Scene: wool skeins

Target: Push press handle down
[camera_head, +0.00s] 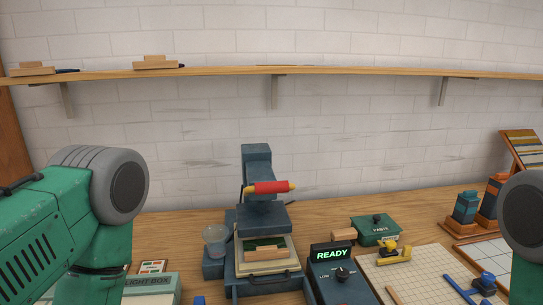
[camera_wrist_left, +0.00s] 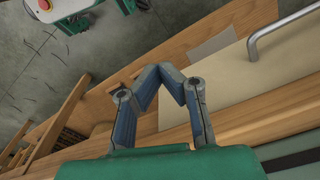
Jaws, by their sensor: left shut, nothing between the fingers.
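The press (camera_head: 257,163) is a dark blue upright machine on the wooden bench, near the middle of the head view. Its handle (camera_head: 271,187) is a red horizontal grip with yellowish ends, in front of the column and above the press bed. Below it a light-framed tray (camera_head: 285,270) holds a green and tan piece. My left gripper (camera_wrist_left: 165,72) shows in the left wrist view, shut and empty, with the bench edge and the floor beyond it. It is away from the handle. My right gripper is out of view; only part of that arm shows at the right edge.
A control box (camera_head: 340,278) reading READY stands right of the press. A clear cup (camera_head: 215,240) stands left of it. A shelf (camera_head: 225,72) crosses the wall.

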